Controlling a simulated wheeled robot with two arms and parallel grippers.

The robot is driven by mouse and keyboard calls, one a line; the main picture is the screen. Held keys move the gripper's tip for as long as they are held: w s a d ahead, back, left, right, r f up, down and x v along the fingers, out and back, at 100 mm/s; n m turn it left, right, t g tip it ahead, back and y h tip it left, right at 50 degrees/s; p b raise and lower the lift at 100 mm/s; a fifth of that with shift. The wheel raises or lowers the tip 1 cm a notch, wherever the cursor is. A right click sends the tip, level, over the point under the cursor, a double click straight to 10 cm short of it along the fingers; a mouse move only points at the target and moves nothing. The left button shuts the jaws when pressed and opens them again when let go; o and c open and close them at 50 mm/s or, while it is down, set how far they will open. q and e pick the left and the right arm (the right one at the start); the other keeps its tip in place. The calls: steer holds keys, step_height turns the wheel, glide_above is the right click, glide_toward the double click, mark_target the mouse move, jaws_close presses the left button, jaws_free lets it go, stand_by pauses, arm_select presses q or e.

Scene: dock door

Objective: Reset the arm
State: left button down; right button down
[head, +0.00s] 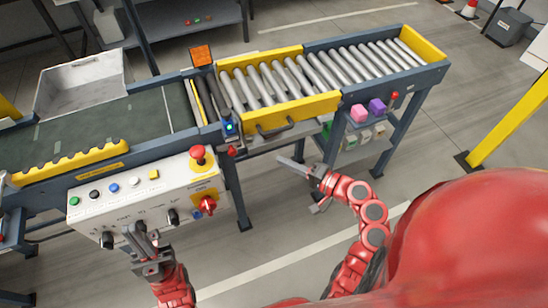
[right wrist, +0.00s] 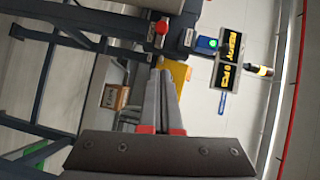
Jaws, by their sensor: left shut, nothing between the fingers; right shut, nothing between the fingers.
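My left gripper (head: 147,243) is shut and empty, low in the head view, in front of the lower edge of a white control panel (head: 130,206). The panel carries several coloured buttons, dark knobs, a red mushroom button (head: 197,153) and a red rotary switch (head: 207,204). My right gripper (head: 292,163) reaches out in front of the roller conveyor, pointing left, with its fingers shut and empty.
A roller conveyor (head: 292,85) with yellow side guards joins a dark belt (head: 100,118) at left. A grey tote (head: 82,88) stands behind the belt. A yellow post (head: 510,120) stands at right. Floor in front is open.

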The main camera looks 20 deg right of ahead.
steer(key=shift+s+d, duration=0.15)
steer(key=shift+s, duration=0.15)
stand_by(0.4)
